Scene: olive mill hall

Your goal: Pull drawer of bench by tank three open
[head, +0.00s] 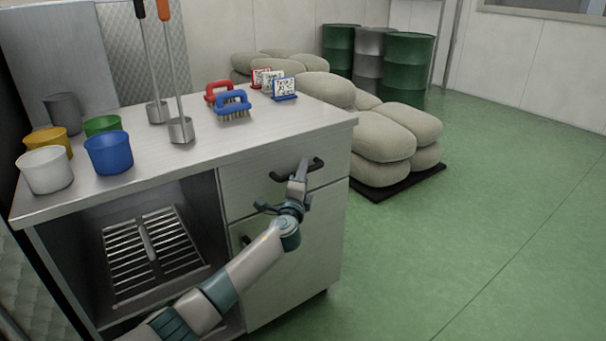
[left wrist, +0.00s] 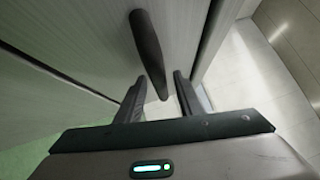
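The bench (head: 205,150) is a steel cabinet with a worktop. Its drawer (head: 250,180) is at the upper right of the front and looks flush with it, with a dark bar handle (head: 315,164). My left gripper (head: 299,172) is at this handle, hiding its middle. In the left wrist view, the dark handle (left wrist: 148,50) runs down between the two fingers of my left gripper (left wrist: 158,85). The fingers stand apart, with gaps beside the bar, so the gripper looks open. My right gripper is in neither view.
A door with a partly hidden handle (head: 245,240) is below the drawer. Cups, including a blue one (head: 109,153), ladles, brushes (head: 233,105) and small signs stand on the worktop. Sacks (head: 380,140) and drums (head: 408,68) are behind. Green floor on the right is clear.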

